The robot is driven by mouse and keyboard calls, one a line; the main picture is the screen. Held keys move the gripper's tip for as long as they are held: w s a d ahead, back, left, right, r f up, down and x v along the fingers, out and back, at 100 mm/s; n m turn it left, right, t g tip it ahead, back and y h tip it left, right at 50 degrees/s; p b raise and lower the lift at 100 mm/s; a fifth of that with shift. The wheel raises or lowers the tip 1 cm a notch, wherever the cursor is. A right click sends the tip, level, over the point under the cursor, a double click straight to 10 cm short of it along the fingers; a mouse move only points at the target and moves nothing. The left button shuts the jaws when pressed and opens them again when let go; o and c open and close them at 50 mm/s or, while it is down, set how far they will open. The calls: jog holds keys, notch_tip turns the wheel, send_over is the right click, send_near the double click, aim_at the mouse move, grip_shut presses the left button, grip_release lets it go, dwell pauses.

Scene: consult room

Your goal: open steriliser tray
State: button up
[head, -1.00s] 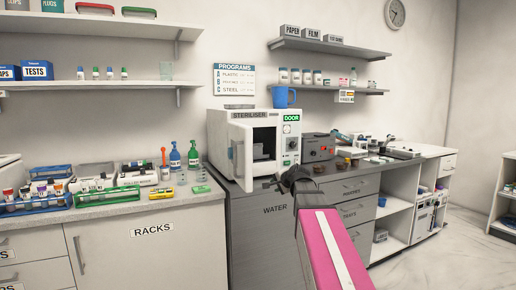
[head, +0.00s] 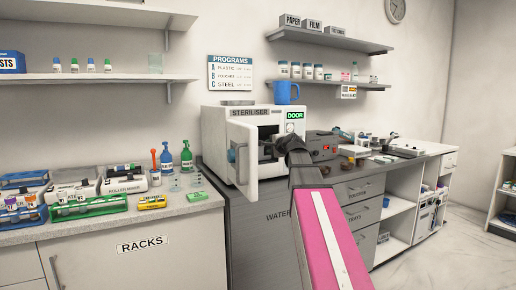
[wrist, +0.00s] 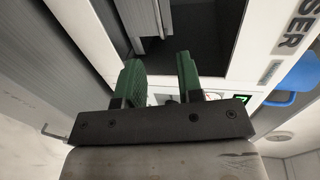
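The white steriliser (head: 218,120) stands on the counter, its door (head: 242,165) swung open at the left of the chamber. A grey tray-like piece (head: 264,150) shows inside the dark chamber, partly hidden by my gripper. In the wrist view, a grey piece (wrist: 148,17) shows within the opening, beyond the fingertips; its full shape is cut off. My gripper (wrist: 160,72) has its two green fingers apart with nothing between them. In the head view it is in front of the chamber's right side, and its fingertips are hard to make out.
Racks and bottles crowd the left counter (head: 110,226). A shelf (head: 330,83) hangs above right.

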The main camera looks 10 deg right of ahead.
jog(key=x, duration=1)
jog(key=shift+w+a, duration=0.1)
jog(key=shift+w, duration=0.15)
grip_shut()
